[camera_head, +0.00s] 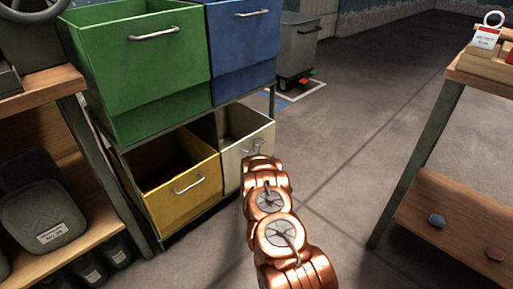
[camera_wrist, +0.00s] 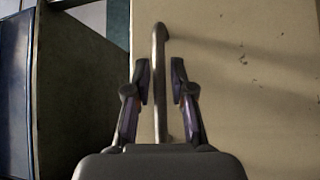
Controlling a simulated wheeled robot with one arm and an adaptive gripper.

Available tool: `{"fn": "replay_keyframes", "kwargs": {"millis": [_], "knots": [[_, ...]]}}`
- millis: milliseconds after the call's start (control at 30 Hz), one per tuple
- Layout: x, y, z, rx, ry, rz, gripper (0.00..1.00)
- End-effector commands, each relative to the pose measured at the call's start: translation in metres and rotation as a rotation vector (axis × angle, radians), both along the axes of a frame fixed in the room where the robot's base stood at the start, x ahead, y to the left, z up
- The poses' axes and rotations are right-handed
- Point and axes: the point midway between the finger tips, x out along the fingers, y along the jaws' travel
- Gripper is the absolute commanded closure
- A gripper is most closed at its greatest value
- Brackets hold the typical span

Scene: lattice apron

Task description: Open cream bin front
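The cream bin (camera_head: 232,168) is in the lower right place of the bin rack in the head view, below the blue bin. Its inside shows above the front; I cannot tell if the front is tilted out. In the wrist view the cream front (camera_wrist: 250,110) fills the right side, with a dark gap to its left. The bar handle (camera_wrist: 160,50) runs up the picture between my gripper's (camera_wrist: 160,80) two fingers. The fingers are apart, with a visible gap on each side of the bar. In the head view my arm hides part of the front and handle.
A green bin (camera_head: 145,85) and a blue bin (camera_head: 243,50) stand above; a yellow bin (camera_head: 185,195) is to the left. A wooden shelf (camera_head: 40,88) is at left, a workbench (camera_head: 455,72) at right. Open floor (camera_head: 355,130) lies between. A grey bin (camera_head: 297,45) stands behind.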

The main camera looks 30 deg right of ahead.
Motion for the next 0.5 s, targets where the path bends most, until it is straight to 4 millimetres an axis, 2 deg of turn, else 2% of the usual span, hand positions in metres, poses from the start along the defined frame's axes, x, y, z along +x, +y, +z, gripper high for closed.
{"fn": "replay_keyframes", "kwargs": {"millis": [133, 333, 500], "knots": [[-0.0003, -0.0001, -0.0002, 0.000, 0.000, 0.000, 0.79], [-0.0004, -0.0001, -0.0003, 0.001, 0.001, 0.000, 1.00], [-0.0003, -0.0001, -0.0004, 0.001, 0.001, 0.000, 1.00]]}}
